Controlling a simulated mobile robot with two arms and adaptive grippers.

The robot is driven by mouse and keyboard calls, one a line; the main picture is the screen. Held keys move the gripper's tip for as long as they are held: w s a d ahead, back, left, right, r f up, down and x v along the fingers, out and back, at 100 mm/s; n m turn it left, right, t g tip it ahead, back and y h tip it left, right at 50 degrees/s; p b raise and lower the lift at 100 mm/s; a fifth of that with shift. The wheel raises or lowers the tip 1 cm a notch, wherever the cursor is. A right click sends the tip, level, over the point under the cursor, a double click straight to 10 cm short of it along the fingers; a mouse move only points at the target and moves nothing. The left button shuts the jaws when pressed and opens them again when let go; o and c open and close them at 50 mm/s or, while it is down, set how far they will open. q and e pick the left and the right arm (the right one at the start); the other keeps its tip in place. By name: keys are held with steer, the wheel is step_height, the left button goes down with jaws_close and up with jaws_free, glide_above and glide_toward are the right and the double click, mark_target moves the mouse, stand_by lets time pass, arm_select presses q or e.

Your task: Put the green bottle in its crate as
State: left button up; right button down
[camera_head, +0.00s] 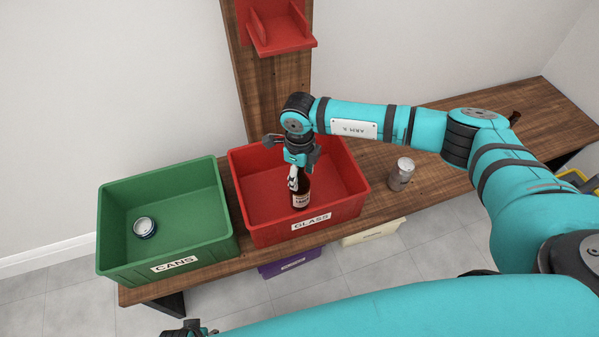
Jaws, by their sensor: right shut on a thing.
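My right gripper (297,168) points down over the red crate (258,222) labelled GLASS. It is shut on the neck of a dark bottle (301,198) with a pale label. The bottle looks brown rather than green. It is upright within the crate's outline, and I cannot tell whether its base touches the crate floor. The red crate stands on the wooden bench. My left gripper (190,329) shows only in part at the bottom edge, and its jaws cannot be made out.
The green crate (112,250) labelled CANS stands at the left with a can (145,227) in it. Another can (401,174) stands on the bench (435,180) right of the red crate. A dark brown bottle top (514,117) shows behind my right arm. Purple (290,265) and cream (372,233) bins sit below.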

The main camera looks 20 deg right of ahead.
steer(key=shift+f, duration=0.1)
arm_select(q)
steer(key=shift+w+r, duration=0.1)
steer(key=shift+r, duration=0.25)
arm_select(e)
steer(key=shift+f, duration=0.1)
steer(key=shift+f+b, duration=0.2)
steer(key=shift+b, duration=0.15)
steer(key=c, duration=0.6)
jaws_free()
arm_select(q)
steer(key=shift+w+r, duration=0.45)
steer(key=shift+r, duration=0.35)
arm_select(e)
steer(key=shift+r, duration=0.1)
arm_select(q)
steer(key=s+f+p, duration=0.2)
steer(key=s+f, duration=0.2)
steer(key=f, duration=0.2)
steer(key=shift+a, duration=0.2)
arm_select(e)
step_height(320, 180, up, 13)
